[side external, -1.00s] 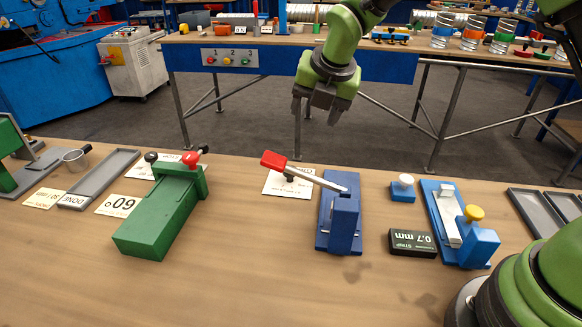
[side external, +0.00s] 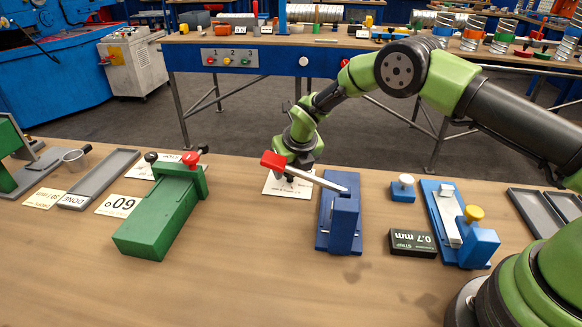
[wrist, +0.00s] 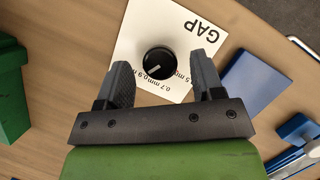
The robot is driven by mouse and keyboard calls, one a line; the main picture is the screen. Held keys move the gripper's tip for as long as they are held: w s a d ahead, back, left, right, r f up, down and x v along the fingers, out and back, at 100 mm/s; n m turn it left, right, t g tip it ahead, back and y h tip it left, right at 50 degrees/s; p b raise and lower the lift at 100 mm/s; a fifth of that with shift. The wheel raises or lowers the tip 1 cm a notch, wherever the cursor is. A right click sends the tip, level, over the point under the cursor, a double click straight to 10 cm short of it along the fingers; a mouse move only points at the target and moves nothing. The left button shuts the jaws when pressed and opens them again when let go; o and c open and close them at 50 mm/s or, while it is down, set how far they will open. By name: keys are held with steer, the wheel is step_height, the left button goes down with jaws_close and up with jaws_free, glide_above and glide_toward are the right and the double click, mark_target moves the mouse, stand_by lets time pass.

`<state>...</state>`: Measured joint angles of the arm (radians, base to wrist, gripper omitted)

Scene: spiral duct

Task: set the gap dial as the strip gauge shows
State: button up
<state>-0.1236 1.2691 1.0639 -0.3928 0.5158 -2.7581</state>
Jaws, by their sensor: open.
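The gap dial is a black round knob (wrist: 158,62) with a short white mark, on a white card (wrist: 188,30) lettered GAP. Small millimetre figures, 0.7 among them, are printed by the knob; I cannot tell which one the mark meets. My gripper (wrist: 160,72) is open, one finger on each side of the knob in the wrist view, with gaps to it. In the side view my gripper (side external: 290,165) is low over the card (side external: 285,187), its fingertips and the knob mostly hidden behind a red lever handle. The strip gauge (side external: 412,242) is a black block reading 0.7 mm.
A green fixture (side external: 160,215) is left. A blue block with a white knob (side external: 403,188) and a blue slide with a yellow knob (side external: 475,213) are right.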

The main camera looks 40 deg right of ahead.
steer(key=shift+w+f, duration=0.15)
steer(key=shift+f, duration=0.25)
steer(key=shift+c, duration=0.2)
steer(key=c, duration=0.9)
steer(key=shift+o, duration=0.2)
steer(key=shift+n+y, duration=0.3)
steer(key=shift+n, duration=0.4)
steer(key=o, duration=0.9)
steer(key=shift+r, duration=0.1)
